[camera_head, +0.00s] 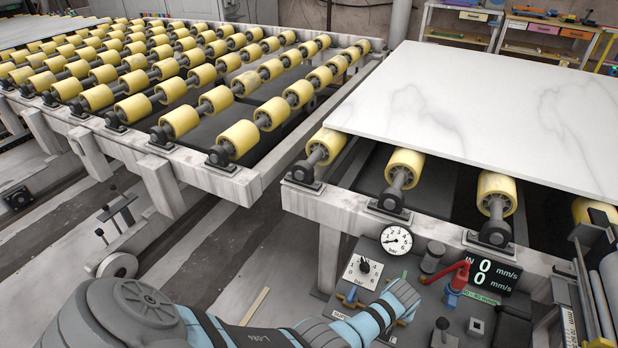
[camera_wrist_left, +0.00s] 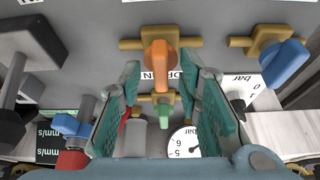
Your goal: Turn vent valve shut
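I cannot tell by a readable label which handle is the vent valve. In the left wrist view, an orange handle (camera_wrist_left: 160,62) on a brass valve lies just ahead of my left gripper (camera_wrist_left: 167,88). A smaller green handle (camera_wrist_left: 163,115) on brass shows between the fingers. A blue handle (camera_wrist_left: 284,62) on another brass valve is to the right. The teal fingers are apart with nothing held between them. In the head view my left gripper (camera_head: 402,298) is over the control panel, seen from behind, and hides part of it. My right gripper is not seen.
A white slab (camera_head: 490,110) lies on yellow rollers behind. Clearance around the gripper is tight.

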